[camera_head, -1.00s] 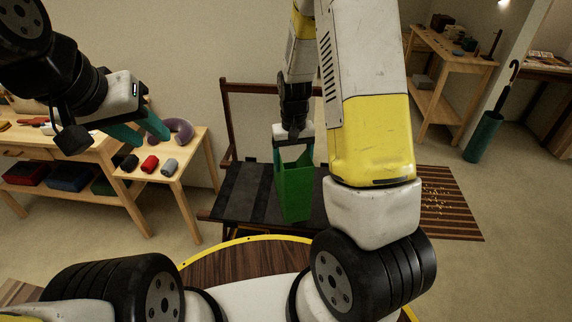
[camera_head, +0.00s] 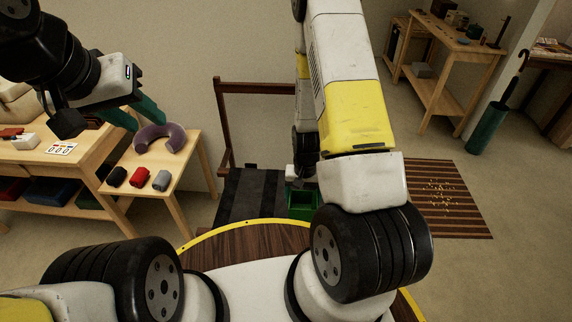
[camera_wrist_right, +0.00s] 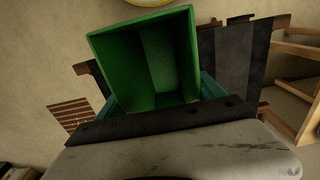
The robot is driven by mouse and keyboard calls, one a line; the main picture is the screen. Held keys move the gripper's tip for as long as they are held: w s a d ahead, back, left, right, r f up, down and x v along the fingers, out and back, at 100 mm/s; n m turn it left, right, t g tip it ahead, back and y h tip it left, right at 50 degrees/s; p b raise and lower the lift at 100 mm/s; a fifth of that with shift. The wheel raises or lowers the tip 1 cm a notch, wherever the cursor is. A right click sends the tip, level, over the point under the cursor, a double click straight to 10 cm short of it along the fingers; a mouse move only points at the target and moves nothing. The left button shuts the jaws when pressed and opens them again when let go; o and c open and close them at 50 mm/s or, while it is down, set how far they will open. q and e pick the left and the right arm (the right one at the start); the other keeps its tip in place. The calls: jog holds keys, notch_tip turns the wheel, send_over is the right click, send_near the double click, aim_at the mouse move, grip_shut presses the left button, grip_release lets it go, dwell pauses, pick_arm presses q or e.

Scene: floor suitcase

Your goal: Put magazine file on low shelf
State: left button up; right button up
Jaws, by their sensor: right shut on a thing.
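The green magazine file (camera_head: 302,203) shows in the head view in front of the dark bench, partly hidden by my right arm. In the right wrist view the file (camera_wrist_right: 145,60) has its open, empty inside facing the camera. My right gripper (camera_wrist_right: 162,98) is shut on it, with a teal finger at each side. In the head view the right gripper (camera_head: 302,182) is mostly hidden. My left gripper (camera_head: 136,115) is open and empty, above the small side table. A low shelf (camera_head: 20,203) under the left bench holds folded red, blue and green items.
The small table (camera_head: 170,180) carries a purple neck pillow (camera_head: 160,138) and several rolls. The dark bench (camera_head: 245,197) stands before the wall. A back-right table (camera_head: 440,95) also has a lower shelf. A striped rug (camera_head: 445,200) and umbrella stand (camera_head: 487,130) are at right.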

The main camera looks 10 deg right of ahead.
jog(key=w+d+f, duration=0.1)
jog(key=w+f, duration=0.3)
jog(key=w, duration=0.7)
jog(key=shift+w+f, duration=0.25)
jog(key=shift+f, duration=0.05)
jog(key=shift+f, duration=0.15)
jog(key=o, duration=2.1)
